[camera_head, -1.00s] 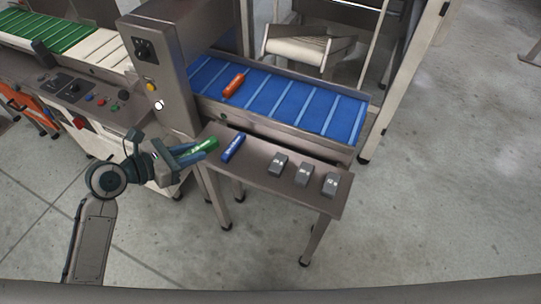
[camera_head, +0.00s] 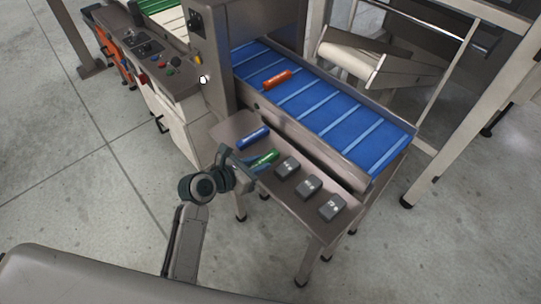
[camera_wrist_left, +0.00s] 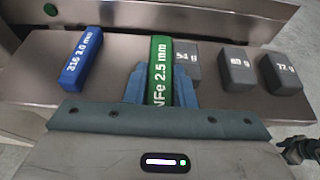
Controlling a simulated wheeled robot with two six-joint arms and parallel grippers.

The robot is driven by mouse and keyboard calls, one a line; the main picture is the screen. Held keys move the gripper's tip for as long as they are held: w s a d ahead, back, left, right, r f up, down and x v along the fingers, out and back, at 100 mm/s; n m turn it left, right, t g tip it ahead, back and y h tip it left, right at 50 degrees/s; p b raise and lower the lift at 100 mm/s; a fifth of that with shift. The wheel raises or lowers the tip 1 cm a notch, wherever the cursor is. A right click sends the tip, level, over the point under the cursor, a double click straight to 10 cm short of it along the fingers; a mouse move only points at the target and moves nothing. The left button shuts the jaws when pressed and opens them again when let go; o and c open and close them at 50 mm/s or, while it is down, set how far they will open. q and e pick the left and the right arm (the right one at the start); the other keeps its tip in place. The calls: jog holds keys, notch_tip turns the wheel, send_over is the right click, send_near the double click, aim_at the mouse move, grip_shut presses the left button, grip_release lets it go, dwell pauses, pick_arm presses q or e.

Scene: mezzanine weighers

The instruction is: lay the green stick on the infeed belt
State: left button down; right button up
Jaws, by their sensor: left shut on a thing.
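My left gripper (camera_head: 258,161) is shut on the green stick (camera_head: 267,156), at the near edge of the steel side shelf. In the left wrist view the green stick (camera_wrist_left: 160,72), marked "NFe 2.5 mm", points away between the two blue fingers (camera_wrist_left: 160,88). It shows between the blue stick and the nearest grey block; its height over the shelf is hard to tell. The blue belt with pale cleats (camera_head: 340,124) runs behind the shelf, with an orange stick (camera_head: 277,80) on it. A dark jointed part at the wrist view's right edge may be my right gripper (camera_wrist_left: 300,149).
A blue stick (camera_head: 254,138) lies on the steel shelf (camera_head: 236,124), left of the green one. Three grey weight blocks (camera_head: 308,187) stand to the right. A raised metal side rail (camera_head: 318,146) separates shelf and belt. A steel housing (camera_head: 213,50) stands at the belt's left end.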

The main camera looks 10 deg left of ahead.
aim_at(269, 156)
pick_arm(q)
jog(key=w, duration=0.2)
jog(key=w+d, duration=0.1)
jog(key=w, duration=0.2)
jog(key=shift+w+d+f, duration=0.2)
jog(key=shift+w+d, duration=0.1)
jog(key=shift+d, duration=0.1)
jog(key=shift+w+d+f, duration=0.1)
jog(key=shift+w+f, duration=0.05)
jog(key=shift+w, duration=0.35)
jog(key=shift+f, duration=1.7)
jog(key=c, duration=1.2)
grip_release()
jog(key=shift+f, duration=0.1)
jog(key=v, duration=1.2)
jog(key=shift+r, duration=0.25)
